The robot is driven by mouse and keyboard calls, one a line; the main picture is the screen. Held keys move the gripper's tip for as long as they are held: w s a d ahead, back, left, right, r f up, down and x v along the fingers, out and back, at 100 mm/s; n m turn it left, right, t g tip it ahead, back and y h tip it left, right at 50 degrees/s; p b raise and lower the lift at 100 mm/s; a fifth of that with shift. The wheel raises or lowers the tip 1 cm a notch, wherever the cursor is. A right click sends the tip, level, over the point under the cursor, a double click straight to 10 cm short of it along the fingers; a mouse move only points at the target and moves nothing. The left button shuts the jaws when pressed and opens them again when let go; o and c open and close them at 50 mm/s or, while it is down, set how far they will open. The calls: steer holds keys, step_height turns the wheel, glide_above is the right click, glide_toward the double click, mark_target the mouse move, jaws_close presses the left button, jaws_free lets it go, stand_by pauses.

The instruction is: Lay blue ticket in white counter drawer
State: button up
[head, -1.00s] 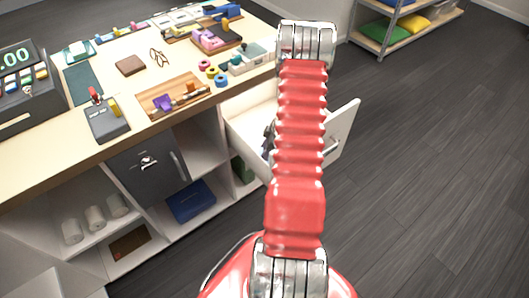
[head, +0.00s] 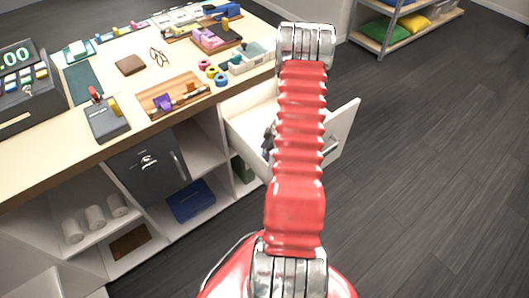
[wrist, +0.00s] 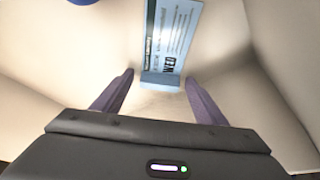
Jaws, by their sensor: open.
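The white counter drawer (head: 250,128) is pulled open below the counter's right end in the head view. In the wrist view its pale interior (wrist: 60,65) surrounds my gripper. The blue ticket (wrist: 173,35) is light blue with dark print and a darker band at its near end. It appears to lie inside the drawer, running away from my gripper. My gripper (wrist: 159,77) is open, with one dark finger on each side of the ticket's near end and gaps on both sides. In the head view my arm hides most of the gripper and the ticket.
The counter top (head: 105,150) holds a wooden tray (head: 173,96), tape rolls (head: 212,74), a grey-green bin (head: 249,60) and a till (head: 22,85). The drawer front (head: 343,128) stands out over the floor. A dark cabinet door (head: 147,165) is left of it. The floor at right is clear.

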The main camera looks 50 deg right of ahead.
steer(key=shift+r, duration=0.15)
steer(key=v, duration=1.2)
stand_by(0.5)
steer(key=w+a+r+m+h, duration=0.1)
steer(key=w+a+r, duration=0.2)
steer(key=a+r, duration=0.8)
steer(key=w+a+r+m, duration=0.1)
steer(key=w+a+r, duration=0.3)
steer(key=a+r, duration=0.6)
steer(key=s+a+r+m, duration=0.1)
steer(key=s+a+r, duration=0.2)
steer(key=a, duration=0.4)
steer(key=s+a+r+m+t+h, duration=0.1)
steer(key=s+a+r+m, duration=0.1)
steer(key=s+a+r, duration=0.2)
steer(key=s+a+r+m, duration=0.1)
steer(key=s+a+r, duration=0.3)
steer(key=a, duration=0.6)
steer(key=s, duration=0.2)
steer(key=shift+s+r+t, duration=0.25)
steer(key=shift+s+t, duration=0.05)
steer(key=shift+t, duration=0.1)
